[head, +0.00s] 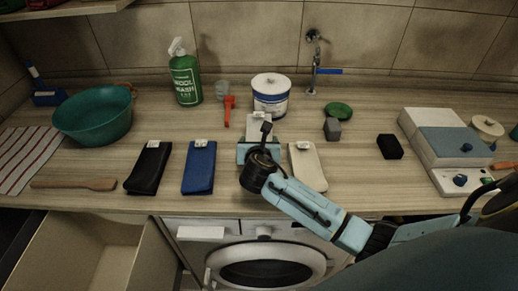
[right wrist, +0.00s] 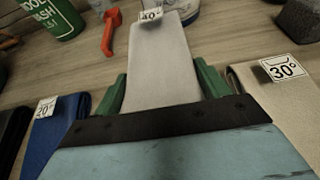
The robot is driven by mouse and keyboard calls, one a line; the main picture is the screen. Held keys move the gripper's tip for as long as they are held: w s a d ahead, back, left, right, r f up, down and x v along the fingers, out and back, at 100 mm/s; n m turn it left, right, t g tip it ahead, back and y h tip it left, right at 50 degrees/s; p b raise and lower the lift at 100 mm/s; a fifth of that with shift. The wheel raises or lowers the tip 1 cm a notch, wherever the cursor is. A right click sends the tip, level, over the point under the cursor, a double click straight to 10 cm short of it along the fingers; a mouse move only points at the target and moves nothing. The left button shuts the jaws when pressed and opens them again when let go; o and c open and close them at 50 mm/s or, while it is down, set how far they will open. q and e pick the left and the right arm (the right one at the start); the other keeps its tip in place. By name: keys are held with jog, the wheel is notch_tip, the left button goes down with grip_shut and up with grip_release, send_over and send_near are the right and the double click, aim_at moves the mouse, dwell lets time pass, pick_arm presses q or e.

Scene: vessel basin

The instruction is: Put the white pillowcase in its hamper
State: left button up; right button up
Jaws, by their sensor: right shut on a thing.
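The white pillowcase (right wrist: 158,65) is a folded, pale cloth with a small 40° tag at its far end. In the head view its far part (head: 258,118) shows just beyond my right gripper (head: 258,148). In the right wrist view the green fingers of my right gripper (right wrist: 160,92) are shut on its two sides. The near end of the cloth is hidden by the gripper body. I cannot tell whether it still touches the counter. My left gripper is not in view. No hamper can be clearly made out.
A cream cloth (head: 309,167) tagged 30° lies right of the gripper; blue (head: 199,168) and black (head: 148,167) cloths lie left. A white tub (head: 270,97) stands behind. An open drawer-like compartment (head: 95,250) is below the counter at left, beside the washing machine (head: 262,270).

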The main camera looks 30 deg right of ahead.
jog(key=shift+f, duration=1.15)
jog(key=shift+f, duration=0.1)
jog(key=o, duration=1.1)
